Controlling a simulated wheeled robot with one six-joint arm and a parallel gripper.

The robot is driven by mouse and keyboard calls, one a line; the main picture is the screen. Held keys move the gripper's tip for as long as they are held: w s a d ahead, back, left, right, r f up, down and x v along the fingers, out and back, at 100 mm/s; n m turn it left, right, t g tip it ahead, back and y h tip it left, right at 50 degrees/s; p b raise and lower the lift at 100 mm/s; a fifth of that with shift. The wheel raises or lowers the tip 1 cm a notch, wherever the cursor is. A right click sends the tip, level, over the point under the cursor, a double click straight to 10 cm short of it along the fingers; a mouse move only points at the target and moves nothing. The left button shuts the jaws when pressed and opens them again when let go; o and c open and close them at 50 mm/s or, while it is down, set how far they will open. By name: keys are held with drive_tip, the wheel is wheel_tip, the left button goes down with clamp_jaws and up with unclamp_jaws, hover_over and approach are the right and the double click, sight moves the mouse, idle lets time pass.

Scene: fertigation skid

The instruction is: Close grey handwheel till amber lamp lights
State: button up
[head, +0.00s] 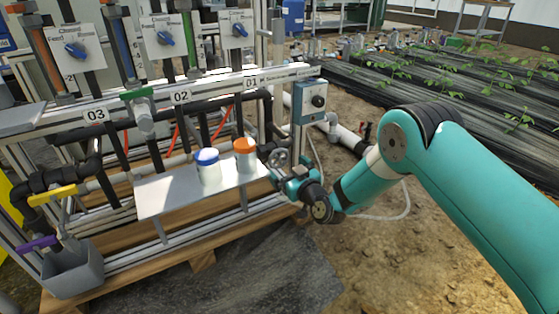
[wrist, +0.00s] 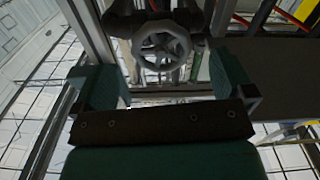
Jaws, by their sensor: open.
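The grey handwheel (head: 278,158) is at the right end of the skid in the head view, just left of my gripper (head: 292,176). In the wrist view the handwheel (wrist: 162,44) faces me, with its round rim and spokes clear. My gripper (wrist: 167,78) is open, with one teal finger to the left and one to the right below the wheel. The fingers appear apart from the rim, and nothing is between them. I cannot make out a lit amber lamp. A teal box (head: 299,103) with a dark round part stands above the handwheel.
A metal shelf (head: 160,197) left of my gripper holds a blue-lidded jar (head: 208,174) and an orange-lidded jar (head: 245,162). Pipes and frame rails surround the handwheel. A grey bin (head: 75,276) is at the lower left. Bare soil lies below and right of my arm.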

sight(279, 162)
drive_tip(key=x, duration=0.2)
drive_tip(key=b+x, duration=0.1)
drive_tip(key=x, duration=0.1)
drive_tip(key=shift+a+f, duration=0.1)
drive_tip(key=shift+f, duration=0.1)
drive_tip(key=shift+w+a+r+b, duration=0.2)
drive_tip(key=shift+w+a+b, duration=0.15)
drive_tip(key=shift+w, duration=0.25)
drive_tip(key=c, duration=0.9)
drive_tip(key=shift+m, duration=0.4)
drive_tip(key=m+p, duration=0.1)
drive_tip(key=m, duration=0.2)
drive_tip(key=shift+s+p, duration=0.1)
drive_tip(key=shift+p, duration=0.3)
drive_tip(key=shift+a+m+p, duration=0.1)
drive_tip(key=shift+m+p, duration=0.35)
drive_tip(key=shift+m, duration=1.55)
